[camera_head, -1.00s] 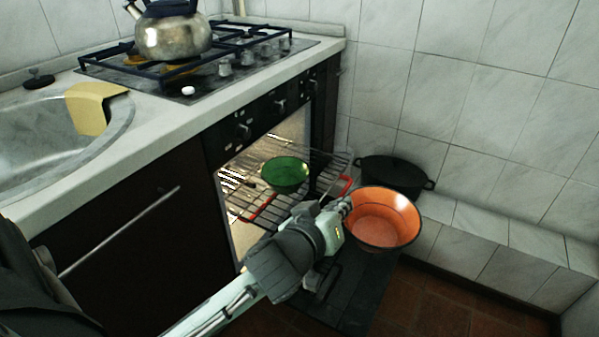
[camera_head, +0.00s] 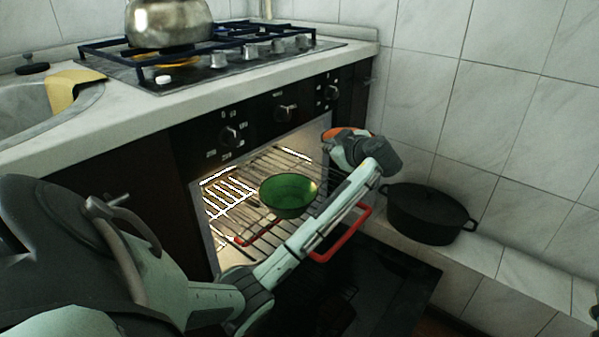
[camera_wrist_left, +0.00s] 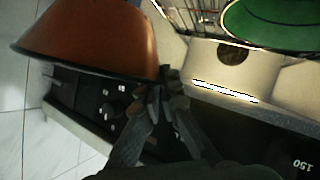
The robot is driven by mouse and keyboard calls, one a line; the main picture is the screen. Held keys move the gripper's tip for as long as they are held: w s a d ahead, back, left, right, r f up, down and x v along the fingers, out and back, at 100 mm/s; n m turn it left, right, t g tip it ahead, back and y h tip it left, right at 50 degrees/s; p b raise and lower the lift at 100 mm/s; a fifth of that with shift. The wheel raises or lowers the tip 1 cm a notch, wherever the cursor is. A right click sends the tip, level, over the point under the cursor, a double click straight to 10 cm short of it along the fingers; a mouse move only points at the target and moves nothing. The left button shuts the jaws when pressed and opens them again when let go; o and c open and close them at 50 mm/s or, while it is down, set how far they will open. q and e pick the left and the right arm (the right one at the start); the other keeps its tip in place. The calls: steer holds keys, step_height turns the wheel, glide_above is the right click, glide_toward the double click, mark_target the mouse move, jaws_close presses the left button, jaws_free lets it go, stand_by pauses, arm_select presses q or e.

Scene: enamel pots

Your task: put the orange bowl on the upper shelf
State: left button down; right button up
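The orange bowl shows in the left wrist view (camera_wrist_left: 95,38) as a large tilted shape with a dark rim. In the head view only a strip of the orange bowl (camera_head: 338,132) shows behind my wrist, near the oven's right side. My left gripper (camera_wrist_left: 164,82) has its fingers closed on the bowl's rim; in the head view my wrist mostly hides it. A wire shelf (camera_head: 222,205) with red handles extends from the lit open oven. A green bowl (camera_head: 288,198) sits on it. I cannot clearly make out another shelf.
The open oven door (camera_head: 385,285) lies low in front. A black pot (camera_head: 428,215) stands on the tiled ledge at right. The counter (camera_head: 130,115) with hob and a kettle (camera_head: 168,22) is above the oven. My forearm crosses above the shelf.

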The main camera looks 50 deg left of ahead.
arm_select(q)
step_height(320, 180, down, 9)
steer(key=shift+r+b, duration=0.2)
steer(key=shift+b, duration=0.35)
steer(key=shift+f, duration=0.2)
arm_select(e)
steer(key=r, duration=0.1)
steer(key=r+t, duration=0.1)
steer(key=s+r+t, duration=0.1)
steer(key=shift+d, duration=0.35)
arm_select(q)
steer(key=c, duration=2.2)
jaws_free()
steer(key=shift+f, duration=0.15)
steer(key=o, duration=0.5)
arm_select(e)
steer(key=shift+s+t+y, duration=0.1)
steer(key=shift+t+y, duration=0.2)
